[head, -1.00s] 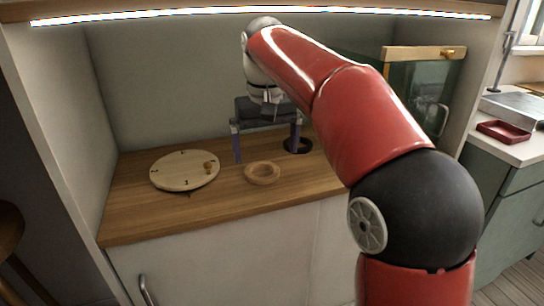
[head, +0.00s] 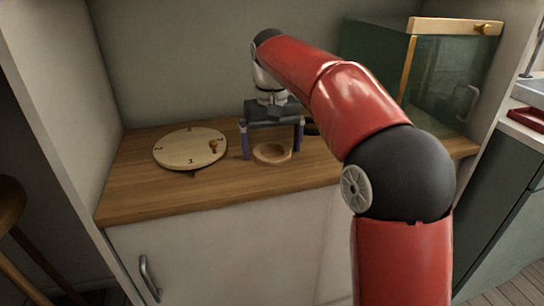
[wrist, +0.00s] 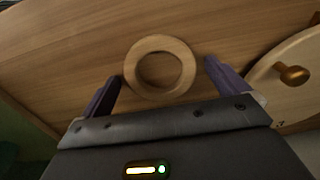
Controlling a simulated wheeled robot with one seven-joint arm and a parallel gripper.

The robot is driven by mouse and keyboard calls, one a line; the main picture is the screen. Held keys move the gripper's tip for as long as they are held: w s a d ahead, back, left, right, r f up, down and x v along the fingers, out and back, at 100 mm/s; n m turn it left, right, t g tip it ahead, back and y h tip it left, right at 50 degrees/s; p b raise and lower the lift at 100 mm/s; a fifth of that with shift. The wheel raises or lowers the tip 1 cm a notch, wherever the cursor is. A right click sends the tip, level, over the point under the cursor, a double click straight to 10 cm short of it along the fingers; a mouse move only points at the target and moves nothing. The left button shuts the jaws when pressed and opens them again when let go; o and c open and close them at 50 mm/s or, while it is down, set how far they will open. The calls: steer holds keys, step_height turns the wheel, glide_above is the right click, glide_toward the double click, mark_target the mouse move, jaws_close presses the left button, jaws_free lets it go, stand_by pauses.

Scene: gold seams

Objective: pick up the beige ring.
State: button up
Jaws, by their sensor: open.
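The beige ring (head: 272,153) lies flat on the wooden counter, right of the round board. It also shows whole in the wrist view (wrist: 137,70), just beyond and between my two fingers. My gripper (head: 272,155) is open and empty, pointing down, with one finger to each side of the ring. In the wrist view the fingers of my gripper (wrist: 162,82) stand apart from the ring's rim, with bare wood showing in between. I cannot tell how high the fingertips are above the counter.
A round numbered wooden board (head: 180,148) with a small knob (head: 214,146) lies left of the ring. A dark green glass-fronted cabinet (head: 440,80) stands at the right. The counter's front left (head: 140,195) is clear.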

steer(key=c, duration=1.1)
steer(key=shift+o, duration=0.2)
